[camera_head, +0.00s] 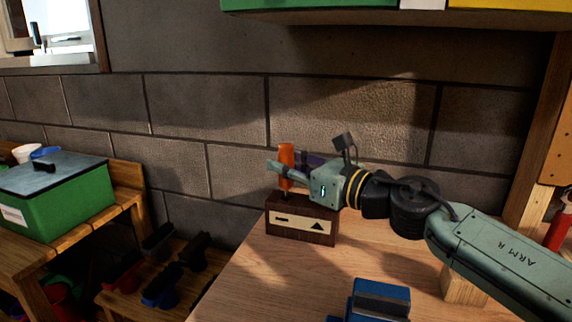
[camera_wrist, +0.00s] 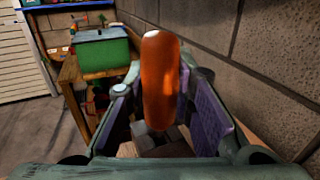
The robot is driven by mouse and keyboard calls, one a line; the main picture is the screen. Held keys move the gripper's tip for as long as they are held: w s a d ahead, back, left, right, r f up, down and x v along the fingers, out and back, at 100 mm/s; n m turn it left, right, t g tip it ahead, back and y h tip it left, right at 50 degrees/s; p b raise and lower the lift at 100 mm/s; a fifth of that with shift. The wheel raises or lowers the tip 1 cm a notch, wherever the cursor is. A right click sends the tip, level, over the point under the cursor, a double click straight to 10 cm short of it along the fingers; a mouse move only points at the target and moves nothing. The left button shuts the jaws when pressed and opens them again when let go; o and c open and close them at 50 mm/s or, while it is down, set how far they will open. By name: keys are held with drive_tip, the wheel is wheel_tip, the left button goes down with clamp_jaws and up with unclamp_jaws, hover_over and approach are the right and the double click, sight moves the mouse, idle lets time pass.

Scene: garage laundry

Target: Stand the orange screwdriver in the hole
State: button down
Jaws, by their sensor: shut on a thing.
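The orange screwdriver (camera_head: 286,156) is upright, handle on top, in the head view. In the wrist view its handle (camera_wrist: 160,80) stands between the purple finger pads. My gripper (camera_head: 285,173) is shut on the handle and reaches in from the right. A dark brown wooden block (camera_head: 272,226) with a pale plate marked with a bar and a triangle stands directly below, on the workbench. A short dark shaft shows between the handle and the block's top. The hole is hidden, and I cannot tell whether the tip is inside it. The block is only partly visible in the wrist view.
The wooden workbench (camera_head: 250,290) is clear left of and in front of the block. A blue object (camera_head: 380,298) lies at its front edge. A brick wall (camera_head: 350,110) rises close behind. A green lidded box (camera_head: 62,195) stands on a separate bench at left.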

drive_tip(key=shift+s+a+f+b, duration=0.1)
drive_tip(key=shift+s+f+b, duration=0.15)
drive_tip(key=shift+f+b, duration=0.25)
drive_tip(key=shift+s+a+f+b, duration=0.15)
drive_tip(key=shift+f+b, duration=0.25)
drive_tip(key=shift+b, duration=0.2)
drive_tip(key=c, duration=1.3)
unclamp_jaws()
drive_tip(key=r+v, duration=0.1)
drive_tip(key=v, duration=0.7)
drive_tip(key=shift+s+a, duration=0.2)
